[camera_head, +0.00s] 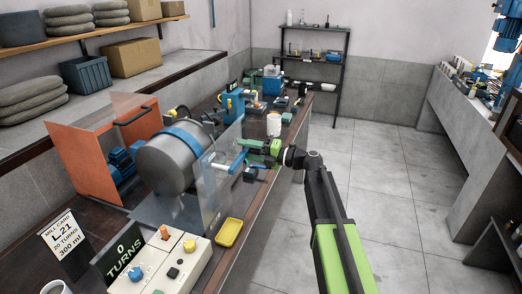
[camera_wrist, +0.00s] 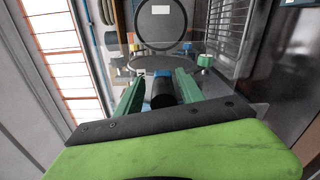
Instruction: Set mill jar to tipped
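The mill jar (camera_head: 178,160) is a grey drum with a blue band, lying on its side in a machine on the left bench in the head view. A clear guard panel (camera_head: 210,185) stands in front of it. A blue bar (camera_head: 238,161) reaches from the panel side toward my gripper (camera_head: 258,151). In the wrist view, my green fingers (camera_wrist: 158,88) stand apart on either side of a black cylinder (camera_wrist: 162,97) with a blue end (camera_wrist: 163,74). A gap shows beside the cylinder, so the fingers look open around it. Contact cannot be told.
A control box (camera_head: 160,265) with knobs and a sign reading 0 TURNS (camera_head: 122,252) stand at the near bench end. A yellow tray (camera_head: 230,232) lies nearby. An orange panel (camera_head: 85,165) stands behind the drum. The floor (camera_head: 395,190) right of the bench is clear.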

